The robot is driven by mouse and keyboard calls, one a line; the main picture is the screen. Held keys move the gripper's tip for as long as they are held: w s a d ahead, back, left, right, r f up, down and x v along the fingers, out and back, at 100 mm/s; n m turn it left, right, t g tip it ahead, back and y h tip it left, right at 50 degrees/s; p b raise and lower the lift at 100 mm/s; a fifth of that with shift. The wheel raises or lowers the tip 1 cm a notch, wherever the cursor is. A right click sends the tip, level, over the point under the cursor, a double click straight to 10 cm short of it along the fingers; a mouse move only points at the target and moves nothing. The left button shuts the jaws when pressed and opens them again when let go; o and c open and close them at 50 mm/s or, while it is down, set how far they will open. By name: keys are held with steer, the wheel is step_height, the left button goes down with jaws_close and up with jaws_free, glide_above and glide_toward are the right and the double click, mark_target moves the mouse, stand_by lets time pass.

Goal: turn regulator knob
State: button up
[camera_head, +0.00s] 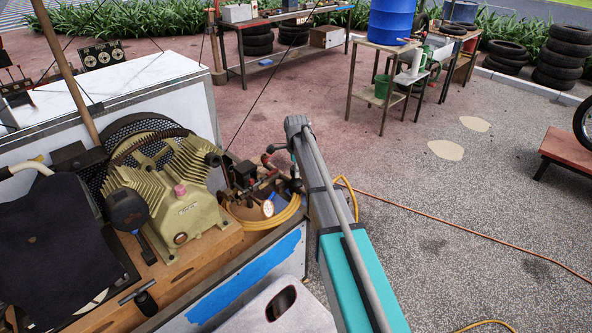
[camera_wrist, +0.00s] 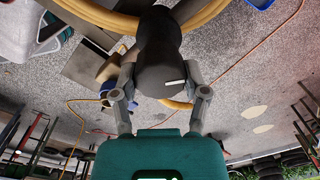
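The regulator knob (camera_wrist: 160,55) is a dark, rounded knob with a short white mark, in the upper middle of the wrist view. My gripper (camera_wrist: 161,68) has one finger on each side of it, and both fingertips appear to press against its sides. In the head view, the regulator fittings with a small round gauge (camera_head: 268,208) stand on the cart beside the coiled yellow hose (camera_head: 262,222). My arm partly covers this area there, and I cannot make out the knob or fingertips clearly.
The tan finned compressor (camera_head: 178,190) sits left of the fittings on the wooden cart top. A white panel with blue tape (camera_head: 258,272) forms the cart's near side. An orange hose (camera_head: 455,217) crosses the open paving at right. Work tables (camera_head: 392,50) stand farther back.

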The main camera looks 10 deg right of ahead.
steer(key=c, duration=0.3)
steer(key=shift+c, duration=0.2)
steer(key=shift+n, duration=0.4)
steer(key=n, duration=0.6)
steer(key=shift+a, duration=0.1)
steer(key=n, duration=1.3)
steer(key=shift+n, duration=0.4)
steer(key=n, duration=0.7)
